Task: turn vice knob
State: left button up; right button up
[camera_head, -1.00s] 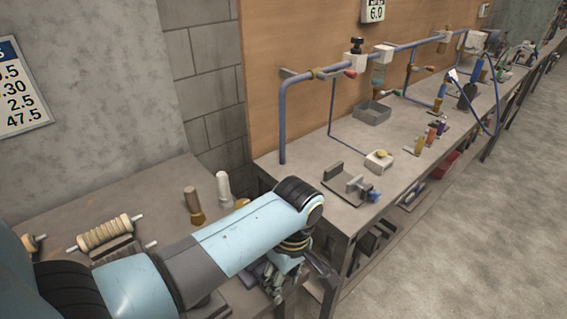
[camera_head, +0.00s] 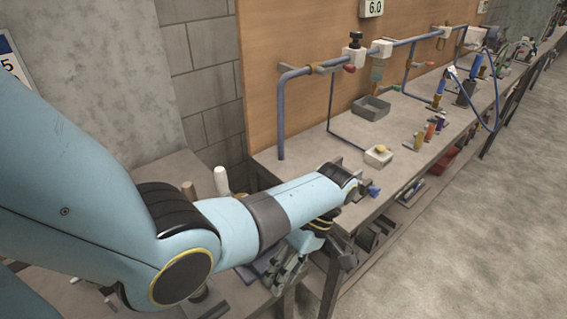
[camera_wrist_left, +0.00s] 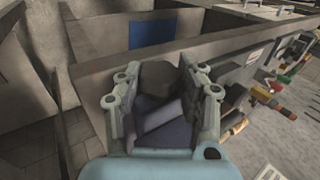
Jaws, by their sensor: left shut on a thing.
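The vice (camera_head: 353,178) stands at the near edge of the long bench, mostly hidden behind my left arm. Its blue knob (camera_head: 374,190) shows just past my arm and no gripper touches it. My left gripper (camera_head: 284,270) hangs low, left of the vice, by the corner between the two benches. In the left wrist view my left gripper (camera_wrist_left: 160,90) is shut on a dark grey object (camera_wrist_left: 157,78) with a bluish-grey lower part. I cannot tell what this object is. My right gripper is not in view.
A small white box (camera_head: 378,156) and a grey tray (camera_head: 371,108) sit beyond the vice. A white bottle-like thing (camera_head: 221,181) stands on the left bench. The floor at right is clear.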

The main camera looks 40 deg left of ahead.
pick_arm(q)
jog(key=shift+w+f+g+b, duration=0.1)
jog(key=shift+g+b, duration=0.65)
jog(key=shift+g, duration=0.05)
jog(key=o, duration=1.2)
jog(key=shift+c, duration=0.2)
